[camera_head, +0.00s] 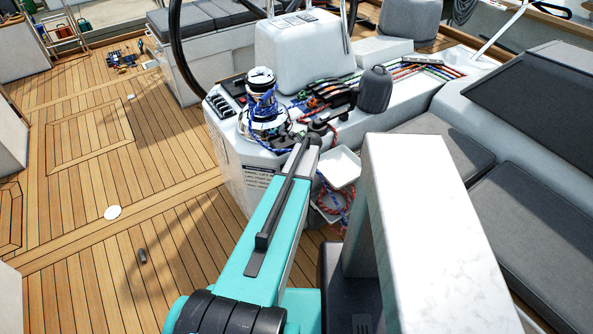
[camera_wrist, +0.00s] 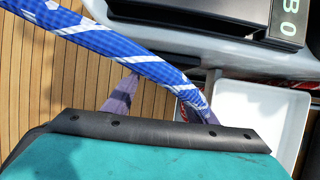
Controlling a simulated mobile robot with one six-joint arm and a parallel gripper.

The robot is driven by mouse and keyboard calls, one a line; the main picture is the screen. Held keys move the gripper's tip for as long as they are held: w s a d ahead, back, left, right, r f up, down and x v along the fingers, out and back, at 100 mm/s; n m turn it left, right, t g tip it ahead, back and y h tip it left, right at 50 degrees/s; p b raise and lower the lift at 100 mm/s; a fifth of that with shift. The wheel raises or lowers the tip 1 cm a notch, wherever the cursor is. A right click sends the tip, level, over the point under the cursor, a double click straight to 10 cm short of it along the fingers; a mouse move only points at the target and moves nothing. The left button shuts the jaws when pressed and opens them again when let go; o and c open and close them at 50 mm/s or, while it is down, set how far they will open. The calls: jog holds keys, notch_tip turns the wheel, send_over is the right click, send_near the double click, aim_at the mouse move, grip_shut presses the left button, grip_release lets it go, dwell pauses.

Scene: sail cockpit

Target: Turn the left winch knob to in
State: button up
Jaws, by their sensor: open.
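In the head view, a winch (camera_head: 262,78) wrapped in blue rope (camera_head: 266,106) stands on the white console. Dark control panels lie left of it; I cannot make out which part is the left winch knob or its setting. My turquoise arm reaches to the console's near edge, and my gripper is not clear there. In the wrist view, my gripper (camera_wrist: 154,88) shows as two purplish, spread fingers, partly hidden behind a blue-and-white rope and a black edge. Nothing shows between the fingers. A dark panel (camera_wrist: 289,12) with pale characters is at the upper right.
A black control panel (camera_head: 222,106) sits on the console (camera_head: 238,158) left of the winch. Coloured ropes (camera_head: 335,88) and a dark grey cover (camera_head: 375,90) are to its right. An open white bin (camera_head: 341,166) hangs below. The teak deck (camera_head: 100,190) at left is mostly clear.

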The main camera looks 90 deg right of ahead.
jog(key=c, duration=1.1)
jog(key=shift+w+a+f+b, duration=0.1)
jog(key=shift+a+b, duration=0.1)
jog(key=shift+b, duration=0.2)
jog(key=shift+w+a+n+g+h+b, duration=0.15)
jog(key=shift+g+h+b, duration=0.25)
jog(key=shift+g+b, duration=0.25)
jog(key=shift+w+d+n+g+h+b, duration=0.15)
jog(key=shift+g+h+b, duration=0.25)
jog(key=shift+g+b, duration=0.2)
jog(key=shift+s+a, duration=0.1)
jog(key=o, duration=1.1)
